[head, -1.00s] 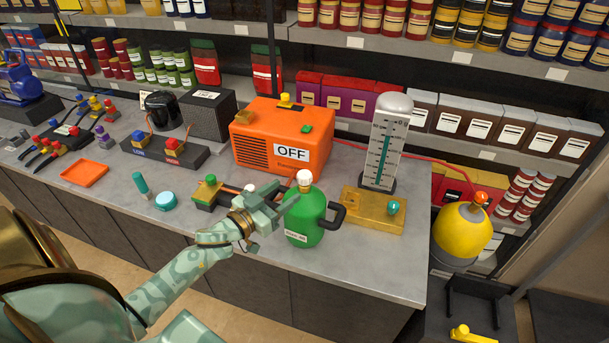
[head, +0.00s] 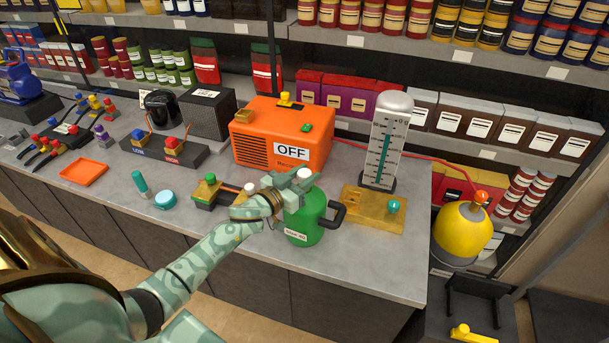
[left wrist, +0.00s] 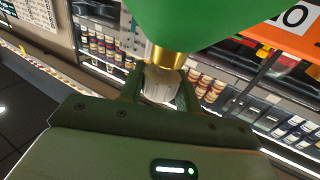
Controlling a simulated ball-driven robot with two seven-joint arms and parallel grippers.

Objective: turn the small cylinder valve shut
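The small green cylinder (head: 305,218) stands upright near the counter's front edge, with a black side handle. Its white valve knob (head: 304,174) sits on top. My left gripper (head: 292,180) is at the knob, its fingers on either side of it. In the left wrist view, the brass neck (left wrist: 166,58) and white knob (left wrist: 161,84) lie between the two fingers, under the green body (left wrist: 190,20). The fingers look open around the knob; whether they touch it is unclear. My right gripper is not in view.
An orange pump box (head: 265,150) marked OFF stands behind the cylinder. A yellow cylinder (head: 463,235) stands at far right. A small valve block (head: 207,192) is close on the left.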

